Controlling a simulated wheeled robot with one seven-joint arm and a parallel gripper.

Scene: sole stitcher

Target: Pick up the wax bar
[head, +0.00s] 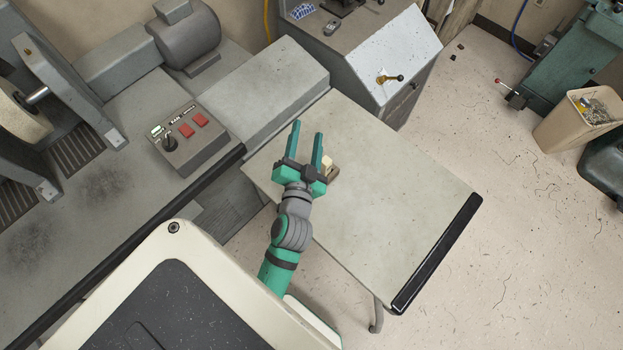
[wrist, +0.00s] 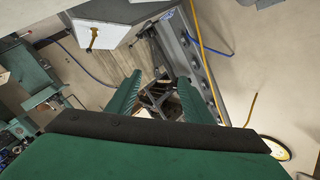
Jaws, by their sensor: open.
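In the head view a small cream block, which looks like the wax bar (head: 327,162), stands at a small brown holder or block (head: 333,173) on the pale table (head: 400,185). My gripper (head: 307,131) is over the left part of the table, just left of the cream block, with its two green fingers apart and nothing between them. Part of the block and its holder is hidden behind the gripper. In the wrist view the open fingers (wrist: 160,95) point out across the room, and the wax bar does not show.
A grey control box (head: 188,140) with red buttons sits on the machine bench at left. A grey cabinet (head: 385,60) with a brass handle stands behind the table. The table's right part is clear up to its black edge (head: 437,254). A bin (head: 578,122) stands on the floor at right.

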